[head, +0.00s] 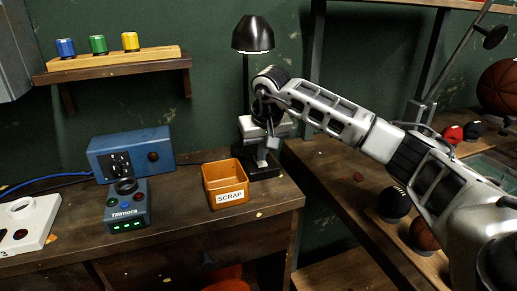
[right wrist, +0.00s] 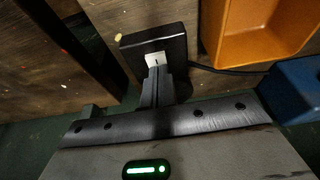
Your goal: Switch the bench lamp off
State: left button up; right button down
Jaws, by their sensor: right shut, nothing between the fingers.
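The bench lamp has a black shade (head: 253,36) on a thin dark stem at the back right of the bench. In the right wrist view the base (right wrist: 178,45) carries a small pale switch (right wrist: 154,59). My right gripper's fingers (right wrist: 156,72) are shut and empty, with their tips right at the switch. I cannot tell whether they touch it. My left gripper is not in view.
An orange SCRAP bin (head: 226,186) stands left of the lamp base; a dark cable (right wrist: 225,71) runs between them. A Tillmora device (head: 127,212) and a blue box (head: 161,141) are farther left. A shelf (head: 120,68) holds three coloured knobs. Balls lie at right.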

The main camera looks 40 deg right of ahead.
jog(key=shift+s+a+f, duration=0.1)
jog(key=shift+s+f, duration=0.05)
jog(key=shift+s, duration=0.15)
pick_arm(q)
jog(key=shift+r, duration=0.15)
